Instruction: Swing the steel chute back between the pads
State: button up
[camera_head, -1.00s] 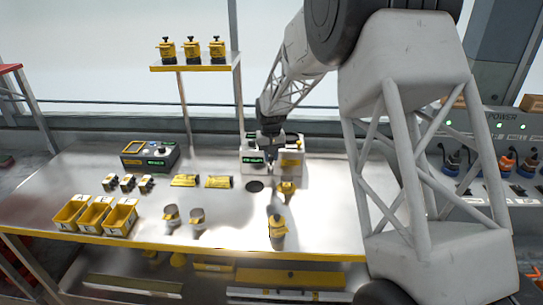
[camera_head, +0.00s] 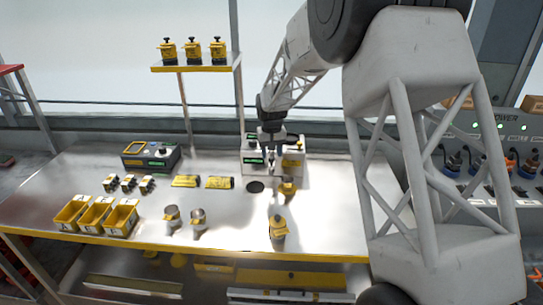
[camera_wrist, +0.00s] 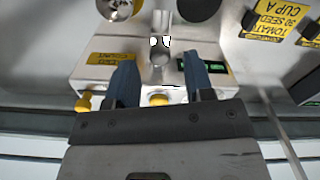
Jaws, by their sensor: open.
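The white seeder box (camera_head: 293,160) stands at the back of the bench, with a green display and a yellow label. In the wrist view its front (camera_wrist: 140,65) lies beyond my fingers. A shiny steel piece that looks like the chute (camera_wrist: 160,52) sticks out from the box's middle. Two small white pad-like spots (camera_wrist: 160,41) show at it. My gripper (camera_wrist: 160,72) is open, one blue finger on each side of the steel piece in the picture, with gaps to both. I cannot tell the depth between them. In the head view my gripper (camera_head: 271,150) hangs in front of the box.
A dark round hole (camera_head: 255,187) lies in the bench in front of the box. Yellow labelled plates (camera_head: 219,183), steel cups (camera_head: 198,217), yellow bins (camera_head: 122,217) and a dark control box (camera_head: 150,158) are further left.

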aim_at(271, 158)
jog(key=shift+r, duration=3.05)
jog(key=shift+s+d+r, duration=0.15)
jog(key=shift+r, duration=0.05)
jog(key=s+d+r+m, duration=0.1)
jog(key=s+d+r, duration=0.35)
jog(key=s, duration=0.35)
jog(key=s+d+r+t, duration=0.1)
jog(key=s+d+r, duration=0.3)
jog(key=s+d, duration=0.3)
jog(key=s+d+r+m, duration=0.1)
jog(key=s+d+r, duration=0.3)
jog(key=s, duration=0.5)
jog(key=s+d+f, duration=0.1)
jog(key=s+d, duration=0.2)
jog(key=s, duration=0.6)
jog(key=s+d+f+t, duration=0.1)
jog(key=s+d, duration=0.1)
jog(key=s, duration=0.8)
jog(key=s+d+f+m, duration=0.1)
jog(key=s+d, duration=0.2)
jog(key=s, duration=0.6)
jog(key=shift+s+d+t, duration=0.3)
jog(key=shift+s, duration=0.05)
